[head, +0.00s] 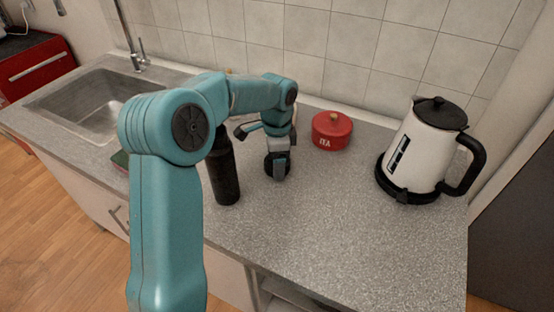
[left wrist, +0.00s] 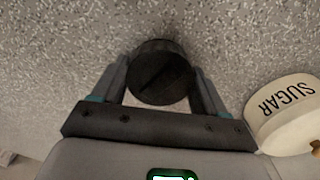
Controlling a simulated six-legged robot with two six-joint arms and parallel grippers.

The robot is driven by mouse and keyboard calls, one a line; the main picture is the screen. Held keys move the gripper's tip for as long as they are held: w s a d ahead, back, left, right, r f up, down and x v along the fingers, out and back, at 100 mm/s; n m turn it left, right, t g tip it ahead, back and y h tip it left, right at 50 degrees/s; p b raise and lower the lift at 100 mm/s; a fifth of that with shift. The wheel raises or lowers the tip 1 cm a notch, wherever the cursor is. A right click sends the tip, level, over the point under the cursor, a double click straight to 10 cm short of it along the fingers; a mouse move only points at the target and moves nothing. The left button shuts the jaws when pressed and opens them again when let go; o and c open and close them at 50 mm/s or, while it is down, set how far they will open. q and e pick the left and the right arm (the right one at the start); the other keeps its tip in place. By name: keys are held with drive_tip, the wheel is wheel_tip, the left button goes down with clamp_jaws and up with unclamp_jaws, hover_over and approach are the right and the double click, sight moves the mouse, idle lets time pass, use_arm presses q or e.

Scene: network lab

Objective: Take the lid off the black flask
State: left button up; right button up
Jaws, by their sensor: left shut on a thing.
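The black flask (head: 223,172) stands upright on the grey counter in the head view. Its top is hidden behind my left arm. My left gripper (head: 278,170) points down to the right of the flask, apart from it. It is shut on a round black lid, which shows between both fingers in the left wrist view (left wrist: 158,73). The lid is low over the counter; I cannot tell whether it touches the surface. My right gripper is in neither view.
A red lidded tin (head: 331,132) stands near the tiled wall. A white kettle (head: 415,150) stands on its base at the right. A sink (head: 90,102) lies at the left. A cream sugar jar (left wrist: 285,112) shows in the left wrist view. The front right counter (head: 330,230) is clear.

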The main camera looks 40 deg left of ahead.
use_arm(q)
drive_tip(key=o, duration=1.2)
drive_tip(key=shift+w+f, duration=0.1)
drive_tip(key=shift+f, duration=0.1)
wheel_tip(320, 180, up, 12)
drive_tip(key=shift+r+p, duration=0.25)
drive_tip(key=shift+p, duration=0.45)
